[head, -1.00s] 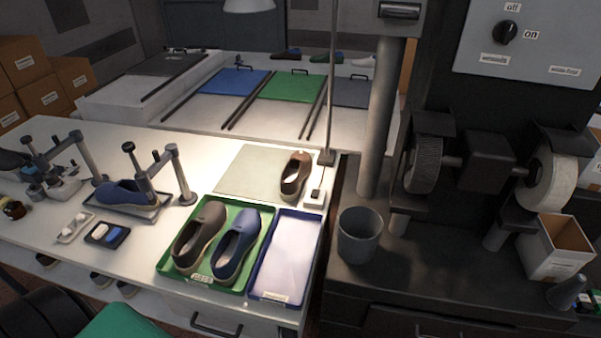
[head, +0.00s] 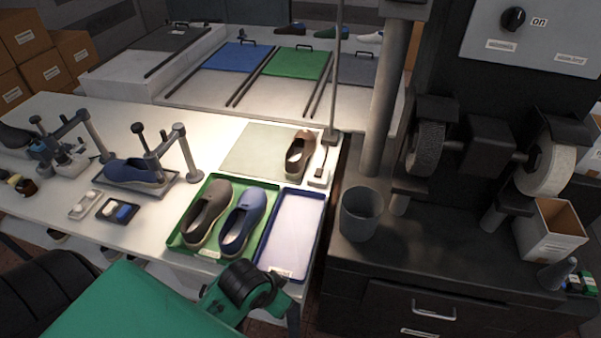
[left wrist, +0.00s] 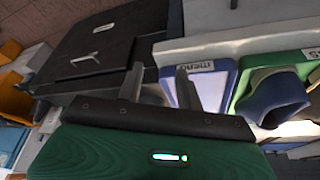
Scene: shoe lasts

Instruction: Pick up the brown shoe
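A brown shoe (head: 299,153) sits on the pale mat (head: 262,148) at its right edge, at the back right of the white workbench. A grey-brown shoe (head: 207,213) and a blue shoe (head: 242,222) lie side by side in the green tray (head: 180,240). The blue shoe also shows in the left wrist view (left wrist: 277,95). My left gripper (left wrist: 160,85) is open and empty, close to the front of the blue-rimmed tray (left wrist: 222,82). In the head view its green arm is at the bottom, apart from the brown shoe; its fingertips are hard to make out. My right gripper is out of view.
The blue-rimmed tray (head: 297,235) is empty. A grey bin (head: 361,213) and grinder stand on the dark cabinet at right. Clamps stand at left.

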